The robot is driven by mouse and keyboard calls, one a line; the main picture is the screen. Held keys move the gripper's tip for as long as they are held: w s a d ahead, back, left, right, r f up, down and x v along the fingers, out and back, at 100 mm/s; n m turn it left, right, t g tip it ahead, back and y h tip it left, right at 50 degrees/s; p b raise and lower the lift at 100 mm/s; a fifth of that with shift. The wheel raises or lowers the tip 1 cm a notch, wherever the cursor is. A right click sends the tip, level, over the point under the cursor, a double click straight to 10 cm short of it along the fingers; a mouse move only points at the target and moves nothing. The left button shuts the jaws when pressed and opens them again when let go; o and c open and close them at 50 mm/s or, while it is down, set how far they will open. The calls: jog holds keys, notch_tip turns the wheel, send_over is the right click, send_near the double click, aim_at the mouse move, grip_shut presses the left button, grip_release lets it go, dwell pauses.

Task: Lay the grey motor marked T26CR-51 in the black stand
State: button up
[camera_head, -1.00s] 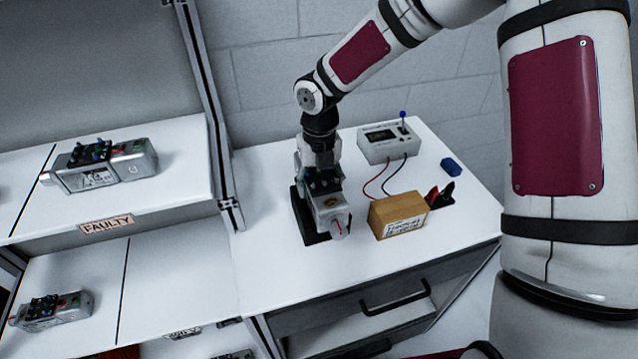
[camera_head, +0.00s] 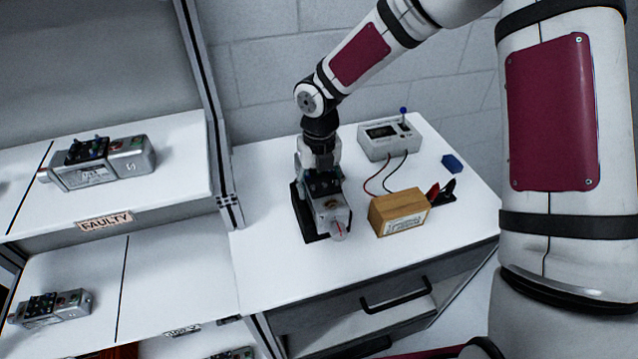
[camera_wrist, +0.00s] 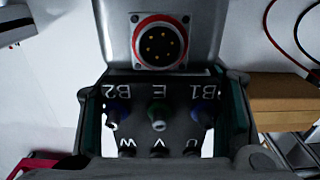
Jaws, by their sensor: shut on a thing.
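A grey motor (camera_head: 331,208) with a dark terminal block is held by my gripper (camera_head: 322,180) at the black stand (camera_head: 307,226) on the white table. In the head view the motor lies over the stand, its round shaft end toward the front; whether it rests fully on the stand cannot be told. In the wrist view the motor (camera_wrist: 200,30) shows a red-ringed round connector, and the terminal block (camera_wrist: 160,88) with markings B1, E, B2 sits between the fingers. My gripper is shut on the motor. The T26CR-51 mark is not readable.
A wooden block (camera_head: 398,212) with a label stands right of the stand. A tester box (camera_head: 390,138) with red and black leads is behind it; a blue piece (camera_head: 452,163) lies at right. Other motors sit on the left shelves, one above the FAULTY label (camera_head: 104,221).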

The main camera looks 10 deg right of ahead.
jog(key=shift+f, duration=0.65)
jog(key=o, duration=1.7)
jog(key=shift+o, duration=0.2)
jog(key=shift+f, duration=0.1)
notch_tip(320, 180, up, 12)
jog(key=shift+r, duration=0.1)
